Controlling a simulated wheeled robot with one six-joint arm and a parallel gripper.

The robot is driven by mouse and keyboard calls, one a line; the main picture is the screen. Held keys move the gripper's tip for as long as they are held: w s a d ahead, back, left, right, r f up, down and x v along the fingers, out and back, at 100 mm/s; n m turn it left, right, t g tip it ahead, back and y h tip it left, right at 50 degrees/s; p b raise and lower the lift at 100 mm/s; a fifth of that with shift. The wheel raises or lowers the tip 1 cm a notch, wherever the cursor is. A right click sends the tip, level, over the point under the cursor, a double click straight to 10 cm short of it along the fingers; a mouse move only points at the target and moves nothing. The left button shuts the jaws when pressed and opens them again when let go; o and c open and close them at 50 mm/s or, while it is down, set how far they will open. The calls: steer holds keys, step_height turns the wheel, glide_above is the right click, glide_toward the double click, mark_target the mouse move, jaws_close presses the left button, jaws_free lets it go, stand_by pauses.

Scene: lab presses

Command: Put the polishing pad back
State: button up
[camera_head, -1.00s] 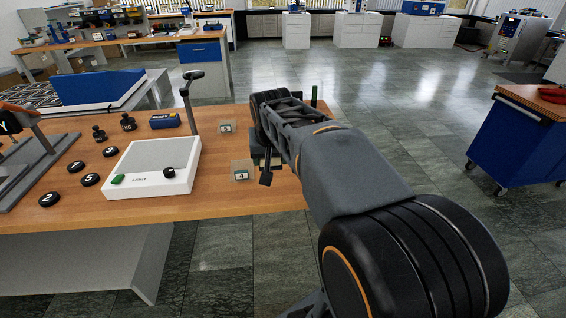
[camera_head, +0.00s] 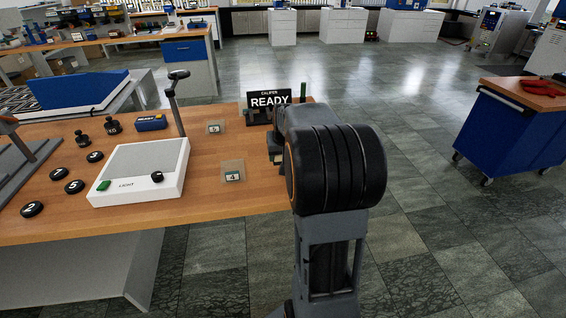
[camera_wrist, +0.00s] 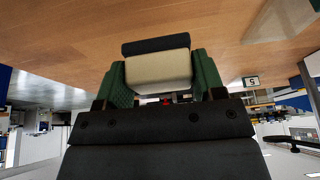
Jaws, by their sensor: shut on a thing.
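The polishing pad (camera_wrist: 158,72), a cream block with a dark band along one edge, sits between the green fingers of my gripper (camera_wrist: 158,82) in the wrist view. The gripper is shut on it, and wood fills the view behind it. In the head view my arm hides most of the gripper, near the right end of the wooden bench (camera_head: 215,195). Small number plates 4 (camera_head: 233,177) and 5 (camera_head: 213,128) lie on beige squares left of the arm. Plate 5 also shows in the wrist view (camera_wrist: 251,81).
A white light box (camera_head: 140,172), a lamp post (camera_head: 174,104) and several black weights occupy the bench's left. A blue cart (camera_head: 505,134) stands right, across open floor.

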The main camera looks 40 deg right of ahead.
steer(key=shift+w+d+f, duration=0.15)
steer(key=shift+d+f, duration=0.15)
steer(key=shift+f, duration=1.7)
steer(key=shift+f+b, duration=0.15)
steer(key=shift+b, duration=0.15)
steer(key=o, duration=0.9)
